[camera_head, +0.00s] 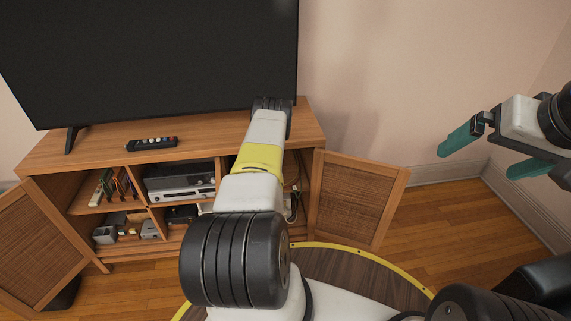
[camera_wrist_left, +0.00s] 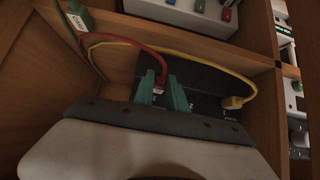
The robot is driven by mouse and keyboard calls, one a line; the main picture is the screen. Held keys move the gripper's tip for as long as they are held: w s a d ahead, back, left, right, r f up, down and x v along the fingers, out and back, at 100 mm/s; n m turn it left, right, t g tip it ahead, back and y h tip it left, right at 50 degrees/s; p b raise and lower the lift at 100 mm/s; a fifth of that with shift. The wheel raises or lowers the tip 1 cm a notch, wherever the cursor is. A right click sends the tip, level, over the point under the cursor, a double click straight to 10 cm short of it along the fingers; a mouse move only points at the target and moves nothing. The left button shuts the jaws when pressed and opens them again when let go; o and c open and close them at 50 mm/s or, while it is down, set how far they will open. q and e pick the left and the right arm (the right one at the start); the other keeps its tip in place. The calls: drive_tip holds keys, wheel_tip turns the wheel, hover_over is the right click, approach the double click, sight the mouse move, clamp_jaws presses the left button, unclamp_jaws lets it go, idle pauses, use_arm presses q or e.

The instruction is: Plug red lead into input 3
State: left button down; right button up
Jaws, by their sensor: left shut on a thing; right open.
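The red lead (camera_wrist_left: 130,46) shows in the left wrist view, arching from the upper left down to its plug (camera_wrist_left: 158,90) between my left gripper's fingers. My left gripper (camera_wrist_left: 165,88) is shut on that plug, at the front of a black box (camera_wrist_left: 205,78) on the shelf. I cannot tell whether the plug is in a socket. In the head view my left arm reaches into the cabinet's right side and hides the box and gripper. My right gripper (camera_head: 476,162) is open and empty at the right.
A yellow lead (camera_wrist_left: 238,76) ends in a plug at the box's right. A labelled green connector (camera_wrist_left: 78,18) hangs at the upper left. Cabinet walls close in around the left gripper. The open right cabinet door (camera_head: 357,200) and the television (camera_head: 150,55) stand near my left arm.

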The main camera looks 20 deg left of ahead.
use_arm(q)
drive_tip(key=shift+w+a, duration=0.15)
drive_tip(key=shift+w, duration=0.1)
drive_tip(key=c, duration=1.3)
unclamp_jaws()
drive_tip(key=shift+o, duration=0.2)
drive_tip(key=shift+s, duration=0.1)
drive_tip(key=v, duration=0.7)
drive_tip(key=shift+s+r, duration=0.15)
drive_tip(key=shift+r, duration=0.1)
